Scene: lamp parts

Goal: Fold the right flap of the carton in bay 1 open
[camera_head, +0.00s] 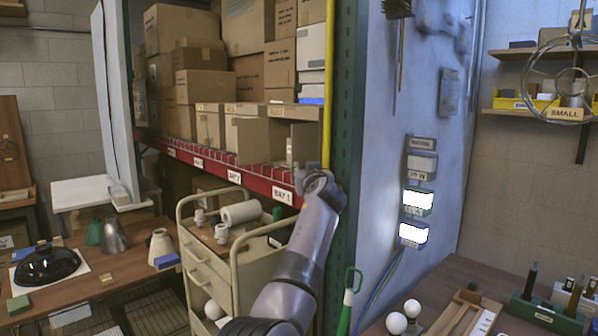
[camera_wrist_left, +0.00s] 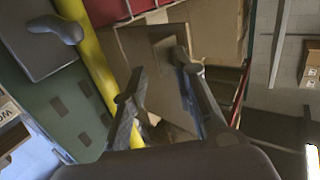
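The carton (camera_head: 262,142) in bay 1 stands on the red-edged shelf, beside the yellow post; a cardboard panel (camera_head: 303,142) shows upright at its right side. My left gripper (camera_head: 312,167) is in front of that side, low, close to the shelf edge; its fingers are small and hard to make out there. In the left wrist view the gripper (camera_wrist_left: 158,64) has its fingers well apart. Brown cardboard (camera_wrist_left: 165,85) shows between and beyond them; contact cannot be told. Which cardboard there is the right flap is unclear. My right gripper is not in view.
The yellow post (camera_head: 329,85) and green rack upright (camera_head: 346,110) stand close right of my gripper; the post (camera_wrist_left: 88,55) also shows in the wrist view. More cartons (camera_head: 210,125) fill the shelf to the left. A cream cart (camera_head: 235,255) stands below.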

